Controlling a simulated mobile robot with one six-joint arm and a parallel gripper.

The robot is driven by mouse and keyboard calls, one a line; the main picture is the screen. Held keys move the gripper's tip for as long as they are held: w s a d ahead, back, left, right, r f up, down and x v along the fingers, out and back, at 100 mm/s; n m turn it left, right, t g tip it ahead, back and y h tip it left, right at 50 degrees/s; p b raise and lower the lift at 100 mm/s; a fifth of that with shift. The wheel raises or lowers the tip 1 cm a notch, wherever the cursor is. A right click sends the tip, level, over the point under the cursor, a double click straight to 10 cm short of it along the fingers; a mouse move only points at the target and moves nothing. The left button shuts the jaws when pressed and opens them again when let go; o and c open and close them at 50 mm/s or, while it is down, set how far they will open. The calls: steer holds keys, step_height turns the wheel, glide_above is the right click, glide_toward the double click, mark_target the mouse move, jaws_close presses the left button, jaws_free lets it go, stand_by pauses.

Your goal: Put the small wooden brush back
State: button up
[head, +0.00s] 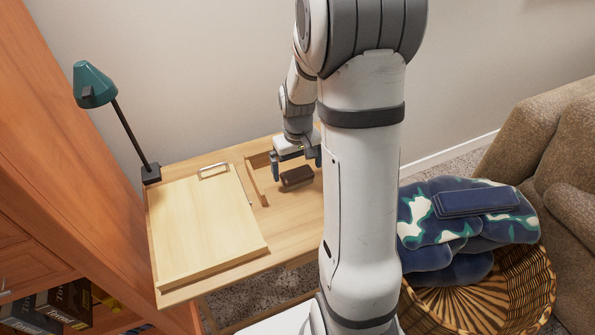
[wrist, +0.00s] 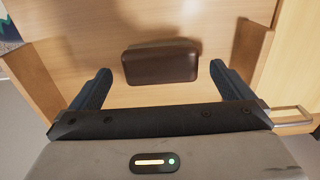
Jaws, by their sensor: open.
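A small dark brown block with rounded edges, likely the wooden brush (head: 297,177), lies on the wooden desk top (head: 285,220). In the wrist view the brush (wrist: 160,62) shows its smooth brown top; no bristles are visible. My gripper (head: 297,163) is open above the desk, close to the brush. In the wrist view its two fingers (wrist: 160,78) stand apart, one toward each end of the brush, with gaps at both ends. I cannot tell whether the fingertips are level with it.
A low wooden strip (head: 256,181) stands left of the brush. A pale board with a metal handle (head: 205,228) covers the desk's left part. A green lamp (head: 95,86) stands behind it. A wicker basket (head: 535,285) with blue patterned cloth (head: 465,220) is at right, beside a brown sofa (head: 570,150).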

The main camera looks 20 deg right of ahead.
mark_target(298, 174)
step_height(298, 174, up, 9)
steer(key=p, duration=0.1)
steer(key=s+a+r+t, duration=0.1)
steer(key=s+a, duration=0.3)
steer(key=s, duration=0.4)
steer(key=s+a+r, duration=0.4)
steer(key=s+a, duration=0.1)
steer(key=s, duration=0.3)
steer(key=shift+s+a+r+t, duration=0.15)
steer(key=shift+a+r+t, duration=0.1)
steer(key=shift+t, duration=0.15)
